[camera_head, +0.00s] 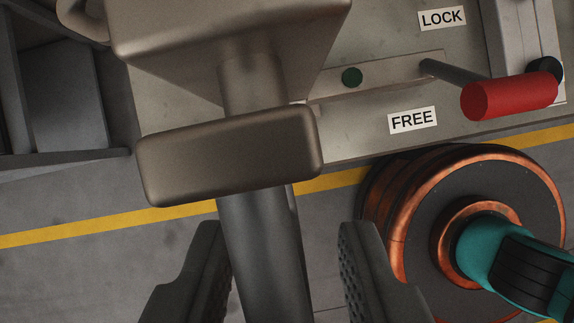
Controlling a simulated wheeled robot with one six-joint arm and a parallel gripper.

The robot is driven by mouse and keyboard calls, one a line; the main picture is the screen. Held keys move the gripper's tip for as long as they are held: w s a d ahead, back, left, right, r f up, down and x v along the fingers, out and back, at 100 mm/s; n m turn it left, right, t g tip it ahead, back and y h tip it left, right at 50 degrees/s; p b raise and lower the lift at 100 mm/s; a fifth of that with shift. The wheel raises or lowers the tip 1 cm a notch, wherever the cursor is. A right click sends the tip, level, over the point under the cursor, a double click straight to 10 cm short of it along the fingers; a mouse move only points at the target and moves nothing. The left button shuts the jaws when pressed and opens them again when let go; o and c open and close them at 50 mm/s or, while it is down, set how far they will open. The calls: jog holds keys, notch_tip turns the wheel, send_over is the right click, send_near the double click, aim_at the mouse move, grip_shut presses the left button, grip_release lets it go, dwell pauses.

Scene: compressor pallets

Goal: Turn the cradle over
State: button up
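A brown-grey metal body (225,35), perhaps part of the cradle, fills the top left and runs out of the picture. A short neck (250,88) joins it to a rounded block (230,158). A dark round bar (262,245) runs from under the block to the bottom edge. My gripper (285,240) is open, its two dark fingers on either side of the bar. The left finger overlaps the bar's edge in the picture; a clear gap shows at the right finger. Whether either touches cannot be told. A red-handled lever (495,97) points right, between the LOCK and FREE labels.
A grey plate (375,40) carries the LOCK label (442,18), FREE label (412,120) and a dark green round spot (352,77). A copper-wound ring (400,215) with a teal and black part (490,255) stands lower right. Dark metal framing (75,155) is at left. Floor shows lower left.

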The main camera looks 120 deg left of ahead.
jog(key=shift+x, duration=1.3)
grip_shut()
